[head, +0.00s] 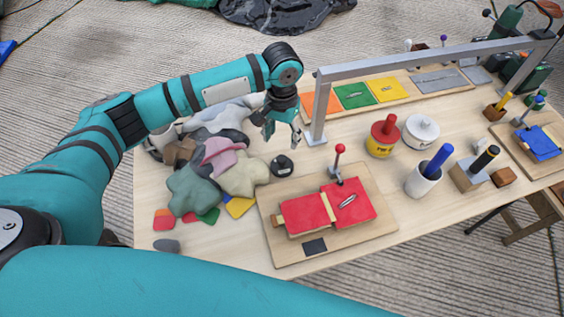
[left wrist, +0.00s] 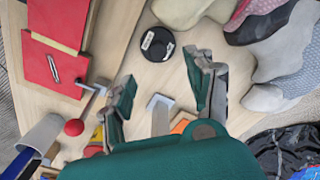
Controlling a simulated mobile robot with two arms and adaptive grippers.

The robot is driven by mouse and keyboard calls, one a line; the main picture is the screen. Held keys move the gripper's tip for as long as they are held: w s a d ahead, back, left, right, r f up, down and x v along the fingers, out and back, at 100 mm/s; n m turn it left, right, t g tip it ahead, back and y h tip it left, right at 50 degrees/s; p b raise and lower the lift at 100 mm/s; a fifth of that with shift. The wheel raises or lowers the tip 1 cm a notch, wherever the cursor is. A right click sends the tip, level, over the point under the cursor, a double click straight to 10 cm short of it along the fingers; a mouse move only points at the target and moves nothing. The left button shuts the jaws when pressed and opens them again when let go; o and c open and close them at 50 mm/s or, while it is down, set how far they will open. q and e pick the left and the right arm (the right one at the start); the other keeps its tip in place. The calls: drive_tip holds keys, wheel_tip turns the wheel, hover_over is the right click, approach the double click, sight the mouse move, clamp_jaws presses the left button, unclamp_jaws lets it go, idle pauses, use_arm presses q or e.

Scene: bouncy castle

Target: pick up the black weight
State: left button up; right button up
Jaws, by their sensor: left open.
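The black weight (head: 282,166) is a small round black disc with a pale label, lying on the wooden table between the pile of soft cloth shapes and the red board. It also shows in the left wrist view (left wrist: 157,44), beyond my fingertips. My left gripper (head: 282,138) is open and empty above the table, a little behind the weight in the head view. In the left wrist view its two fingers (left wrist: 163,75) stand apart, with bare table between them and the weight ahead. My right gripper is not seen.
Cloth shapes (head: 213,170) lie close left of the weight. A board with red panels (head: 330,208) and a red-knobbed lever (head: 340,150) stands at its right front. A grey metal frame (head: 318,108) rises just right of my left gripper. Cups and pots stand farther right.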

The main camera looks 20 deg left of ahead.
use_arm(q)
hover_over(282, 158)
drive_tip(key=f, duration=0.4)
drive_tip(key=shift+w+a+f, duration=0.1)
drive_tip(key=shift+w+a, duration=0.05)
drive_tip(key=shift+w, duration=0.2)
drive_tip(key=shift+f, duration=0.2)
drive_tip(key=shift+s+f, duration=0.1)
drive_tip(key=shift+f, duration=0.15)
drive_tip(key=shift+s+f+p, duration=0.15)
drive_tip(key=shift+f+p, duration=0.1)
drive_tip(key=shift+f, duration=0.95)
drive_tip(key=shift+s+f+p, duration=0.1)
drive_tip(key=shift+f+p, duration=0.15)
drive_tip(key=shift+f, duration=0.9)
drive_tip(key=c, duration=1.1)
clamp_jaws()
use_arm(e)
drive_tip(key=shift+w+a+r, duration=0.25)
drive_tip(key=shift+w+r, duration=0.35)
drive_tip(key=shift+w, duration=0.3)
use_arm(q)
drive_tip(key=shift+r, duration=0.1)
